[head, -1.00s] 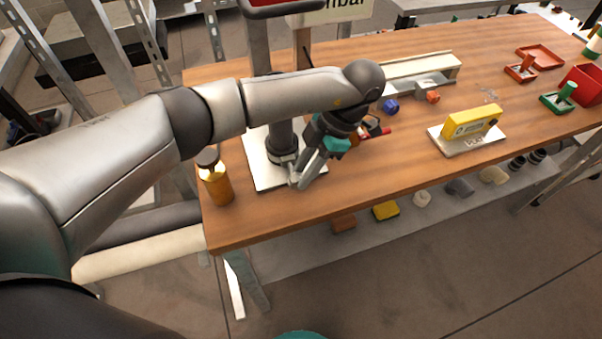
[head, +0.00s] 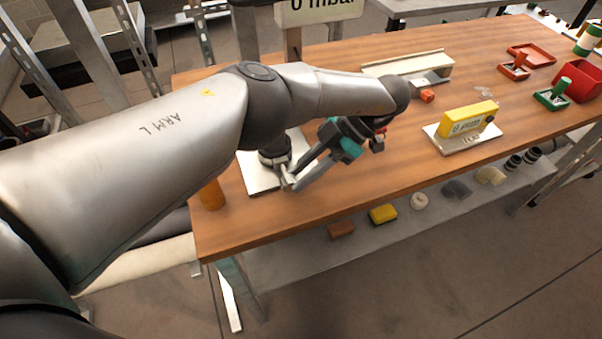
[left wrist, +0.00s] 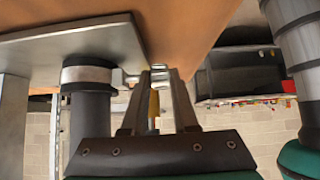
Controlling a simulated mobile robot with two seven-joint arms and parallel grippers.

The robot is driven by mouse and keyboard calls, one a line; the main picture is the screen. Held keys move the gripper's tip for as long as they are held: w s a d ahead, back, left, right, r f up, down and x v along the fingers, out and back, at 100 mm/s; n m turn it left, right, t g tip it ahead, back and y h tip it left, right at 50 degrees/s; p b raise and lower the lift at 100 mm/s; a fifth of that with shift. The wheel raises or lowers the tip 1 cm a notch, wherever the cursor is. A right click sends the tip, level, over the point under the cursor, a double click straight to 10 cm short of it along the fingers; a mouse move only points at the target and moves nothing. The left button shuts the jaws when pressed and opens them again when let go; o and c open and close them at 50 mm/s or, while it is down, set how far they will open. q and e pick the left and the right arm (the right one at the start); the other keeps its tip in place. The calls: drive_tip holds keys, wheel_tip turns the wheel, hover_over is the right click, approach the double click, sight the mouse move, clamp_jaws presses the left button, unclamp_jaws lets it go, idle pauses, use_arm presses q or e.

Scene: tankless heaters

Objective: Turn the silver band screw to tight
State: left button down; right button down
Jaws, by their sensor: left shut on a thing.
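The silver band (head: 274,161) is a ring around the dark upright pipe on a pale plate (head: 258,183). In the left wrist view the band (left wrist: 88,75) shows at the left, with its small silver screw (left wrist: 131,77) sticking out sideways toward my fingers. My left gripper (head: 287,182) reaches in from the right in the head view, with its fingertips at the screw. In the left wrist view the gripper (left wrist: 158,74) is shut on the screw's end, and the tips partly hide it. My right gripper is not in view.
An amber bottle (head: 211,195) stands at the table's left end, partly behind my arm. A yellow gauge (head: 467,120) on a white plate stands to the right. Red and green trays lie farther right. The table front between is clear.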

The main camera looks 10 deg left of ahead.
use_arm(q)
drive_tip(key=shift+f+g+y+b, duration=0.2)
drive_tip(key=shift+g+y+b, duration=0.1)
drive_tip(key=shift+y+b, duration=0.1)
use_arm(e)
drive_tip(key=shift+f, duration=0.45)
use_arm(q)
drive_tip(key=c, duration=0.7)
unclamp_jaws()
drive_tip(key=shift+r, duration=0.1)
